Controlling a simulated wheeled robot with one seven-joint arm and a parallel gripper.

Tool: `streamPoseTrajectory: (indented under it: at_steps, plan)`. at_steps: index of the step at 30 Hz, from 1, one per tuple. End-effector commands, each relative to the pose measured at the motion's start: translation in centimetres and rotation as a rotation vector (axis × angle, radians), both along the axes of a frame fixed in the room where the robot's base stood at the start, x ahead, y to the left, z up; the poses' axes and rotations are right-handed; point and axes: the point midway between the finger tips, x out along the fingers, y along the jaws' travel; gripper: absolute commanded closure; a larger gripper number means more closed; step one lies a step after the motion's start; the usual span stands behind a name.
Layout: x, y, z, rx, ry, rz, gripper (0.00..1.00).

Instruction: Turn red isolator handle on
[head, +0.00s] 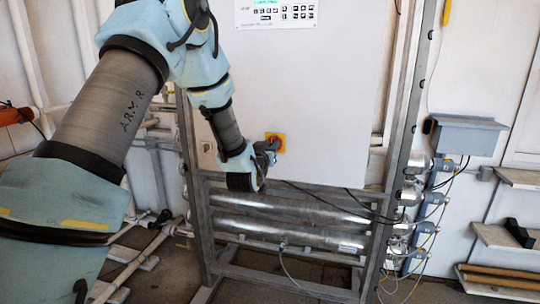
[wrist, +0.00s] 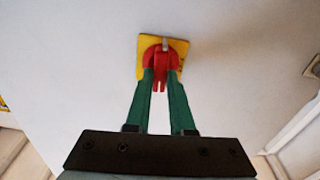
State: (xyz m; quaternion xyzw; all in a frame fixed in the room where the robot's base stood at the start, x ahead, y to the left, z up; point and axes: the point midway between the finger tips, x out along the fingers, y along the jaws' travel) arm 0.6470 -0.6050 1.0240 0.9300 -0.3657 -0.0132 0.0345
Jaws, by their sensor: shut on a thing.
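The red isolator handle (wrist: 160,60) sits on a yellow square plate (wrist: 185,47) on the white cabinet front in the wrist view. In the head view the yellow and red isolator (head: 276,142) shows low on the cabinet, partly hidden by my gripper. My gripper (head: 262,153) reaches it from the left and front. In the wrist view its two green fingers (wrist: 160,84) close on either side of the red handle's lower part. A small light-coloured piece sticks out at the handle's top. The handle's grip part points down in the wrist view.
The white cabinet (head: 335,90) stands in a grey metal frame (head: 402,90). Silver reactor tubes (head: 290,205) run below it, with cables hanging in front. A grey box (head: 465,135) and shelves (head: 510,235) are on the right. The cabinet face around the isolator is clear.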

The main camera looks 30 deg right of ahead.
Motion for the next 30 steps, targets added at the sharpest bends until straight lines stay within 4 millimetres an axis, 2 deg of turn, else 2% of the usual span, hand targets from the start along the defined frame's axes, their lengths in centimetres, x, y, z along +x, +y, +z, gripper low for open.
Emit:
streamPoseTrajectory:
  at_steps: [21,22,29,30]
  plan:
    - [-0.03,-0.03,0.03,0.067,-0.061,0.0,1.0]
    - [-0.03,-0.03,0.02,0.067,-0.061,0.0,0.75]
    - [-0.04,-0.04,0.01,0.067,-0.061,0.0,0.5]
    - [-0.04,-0.04,0.01,0.067,-0.061,0.0,0.49]
